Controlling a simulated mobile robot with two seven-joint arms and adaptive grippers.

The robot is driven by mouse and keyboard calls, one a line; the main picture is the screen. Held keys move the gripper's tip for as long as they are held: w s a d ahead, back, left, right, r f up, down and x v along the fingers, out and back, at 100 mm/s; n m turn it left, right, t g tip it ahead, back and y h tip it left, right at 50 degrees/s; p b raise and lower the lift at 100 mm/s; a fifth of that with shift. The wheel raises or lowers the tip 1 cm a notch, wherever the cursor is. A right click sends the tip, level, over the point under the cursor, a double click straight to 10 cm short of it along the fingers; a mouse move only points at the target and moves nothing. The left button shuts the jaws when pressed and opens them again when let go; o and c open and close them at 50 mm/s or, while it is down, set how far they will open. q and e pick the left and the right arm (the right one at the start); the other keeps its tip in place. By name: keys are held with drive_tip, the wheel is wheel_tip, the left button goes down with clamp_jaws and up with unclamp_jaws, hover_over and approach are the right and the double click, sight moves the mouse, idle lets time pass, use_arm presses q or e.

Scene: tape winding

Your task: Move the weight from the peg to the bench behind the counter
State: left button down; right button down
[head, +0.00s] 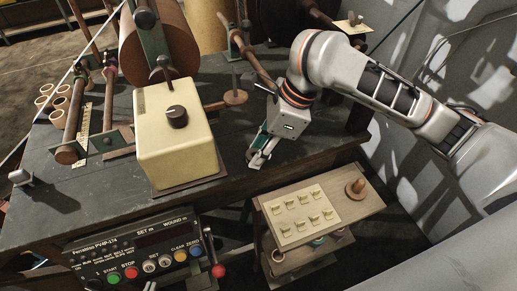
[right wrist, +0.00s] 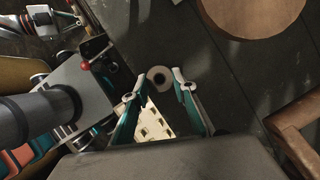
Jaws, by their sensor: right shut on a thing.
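My right gripper (head: 258,160) reaches in from the right over the bench's right front part, beside the cream box. It is shut on the weight, a small pale cylinder with a dark hole. The weight (right wrist: 159,78) shows between the fingertips in the right wrist view; the fingers hide much of it in the head view. A wooden peg (head: 358,187) on a round base stands bare on the small side table. The counter (head: 150,248), a black panel with buttons, sits at the bench's front. The bench (head: 60,205) has a dark top.
The cream box (head: 178,140) with a black knob stands on the bench behind the counter. A big brown roll (head: 158,45) and wooden rollers stand further back. A red-knobbed lever (head: 218,271) is right of the counter. A card with hooks (head: 300,215) lies on the side table.

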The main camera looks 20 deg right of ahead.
drive_tip(key=shift+f, duration=0.15)
drive_tip(key=c, duration=1.6)
unclamp_jaws()
drive_tip(key=shift+c, duration=0.2)
drive_tip(key=shift+d+r, duration=0.1)
drive_tip(key=shift+r, duration=0.25)
use_arm(q)
drive_tip(key=p, duration=0.1)
drive_tip(key=r+p, duration=0.1)
drive_tip(key=d+r+p, duration=0.1)
drive_tip(key=shift+s+p, duration=0.25)
drive_tip(key=shift+p, duration=0.05)
use_arm(e)
drive_tip(key=v, duration=1.1)
drive_tip(key=shift+r, duration=0.25)
use_arm(q)
drive_tip(key=shift+a, duration=0.1)
use_arm(e)
drive_tip(key=shift+s+d, duration=0.1)
